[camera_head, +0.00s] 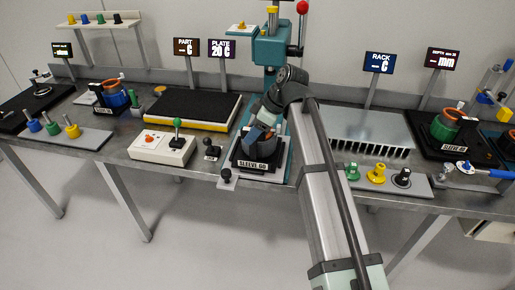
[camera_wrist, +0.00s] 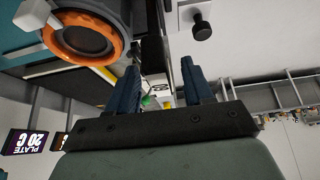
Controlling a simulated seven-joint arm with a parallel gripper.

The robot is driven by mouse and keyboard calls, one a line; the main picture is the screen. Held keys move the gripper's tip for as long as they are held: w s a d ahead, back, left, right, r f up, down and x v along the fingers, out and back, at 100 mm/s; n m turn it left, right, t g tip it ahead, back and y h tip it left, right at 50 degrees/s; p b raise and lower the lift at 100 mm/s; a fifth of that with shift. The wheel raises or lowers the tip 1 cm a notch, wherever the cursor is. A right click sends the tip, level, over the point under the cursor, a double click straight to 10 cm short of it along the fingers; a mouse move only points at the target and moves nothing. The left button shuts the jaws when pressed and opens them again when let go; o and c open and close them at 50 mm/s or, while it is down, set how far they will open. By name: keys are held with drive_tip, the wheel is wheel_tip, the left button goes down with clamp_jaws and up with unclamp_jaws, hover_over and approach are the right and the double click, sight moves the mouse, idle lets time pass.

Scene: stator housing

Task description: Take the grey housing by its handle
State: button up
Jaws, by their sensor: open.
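The dark grey housing (camera_head: 262,148) sits on the black base labelled "SLEEVE 60" under the teal press, partly hidden by my arm. My gripper (camera_head: 257,136) is at the housing in the head view. In the wrist view, my gripper (camera_wrist: 163,85) is open, its two blue fingers apart. An orange ring with a dark bore (camera_wrist: 88,35) shows at the upper left, with grey around it. A dark upright piece (camera_wrist: 152,48) shows near the gap between the fingers; I cannot tell whether it is the handle. No contact is clear.
The teal press (camera_head: 271,50) stands right behind the housing. A control box (camera_head: 163,147) with a green-knobbed lever and a black-topped plate (camera_head: 195,108) lie to the left. A finned rack (camera_head: 365,130) and several knobs stand to the right. Free floor lies in front.

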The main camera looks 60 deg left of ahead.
drive_tip(key=shift+x, duration=1.15)
clamp_jaws()
drive_tip(key=shift+r, duration=0.1)
idle(0.4)
